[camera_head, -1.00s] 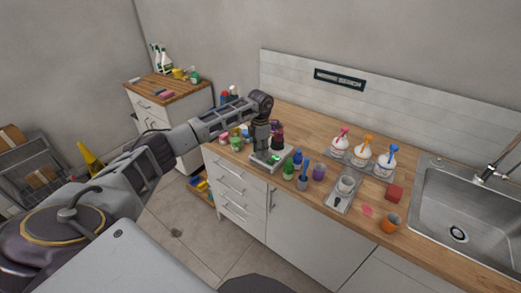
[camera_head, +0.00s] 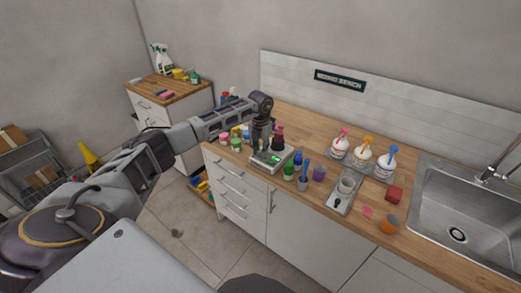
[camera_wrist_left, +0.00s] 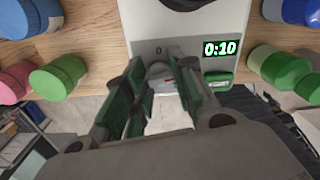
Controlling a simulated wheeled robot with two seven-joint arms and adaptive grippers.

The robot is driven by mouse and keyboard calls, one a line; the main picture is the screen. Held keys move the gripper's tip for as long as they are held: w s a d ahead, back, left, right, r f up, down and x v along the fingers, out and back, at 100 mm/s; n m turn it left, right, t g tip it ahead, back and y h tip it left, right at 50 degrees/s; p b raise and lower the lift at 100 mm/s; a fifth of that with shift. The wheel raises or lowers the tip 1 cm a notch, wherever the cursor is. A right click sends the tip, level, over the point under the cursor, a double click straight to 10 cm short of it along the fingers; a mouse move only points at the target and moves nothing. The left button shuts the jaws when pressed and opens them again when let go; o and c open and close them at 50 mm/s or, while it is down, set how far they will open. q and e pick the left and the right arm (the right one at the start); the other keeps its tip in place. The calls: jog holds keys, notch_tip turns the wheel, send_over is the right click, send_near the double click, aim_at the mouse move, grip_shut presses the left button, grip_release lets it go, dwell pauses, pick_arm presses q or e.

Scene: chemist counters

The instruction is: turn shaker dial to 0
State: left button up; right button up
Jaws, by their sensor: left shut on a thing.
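The shaker (camera_head: 272,166) is a light grey box on the counter, with a dark red-capped bottle (camera_head: 278,138) on or just behind it. In the left wrist view, its front panel (camera_wrist_left: 143,46) carries a "0" mark and a green display (camera_wrist_left: 219,48) reading 0:10. The small grey dial (camera_wrist_left: 160,70) sits below the "0" and shows a red mark at its lower right. My left gripper (camera_head: 256,150) points down at the panel. In the left wrist view its green-padded fingers (camera_wrist_left: 160,82) are shut on the dial, hiding its sides. My right gripper is not in view.

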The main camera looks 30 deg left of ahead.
pick_arm(q)
jog(key=n, duration=0.3)
jog(key=shift+a+r+n+p, duration=0.1)
jog(key=shift+n+p, duration=0.2)
jog(key=shift+n, duration=0.1)
jog(key=n, duration=0.4)
jog(key=shift+p, duration=0.35)
jog(key=n+p, duration=0.1)
jog(key=n, duration=0.2)
jog(key=shift+n, duration=0.4)
jog(key=shift+s+a+n+p, duration=0.1)
jog(key=shift+n+p, duration=0.45)
jog(key=shift+n, duration=1.45)
jog(key=o, duration=1)
jog(key=shift+o, duration=0.2)
notch_tip(320, 180, up, 12)
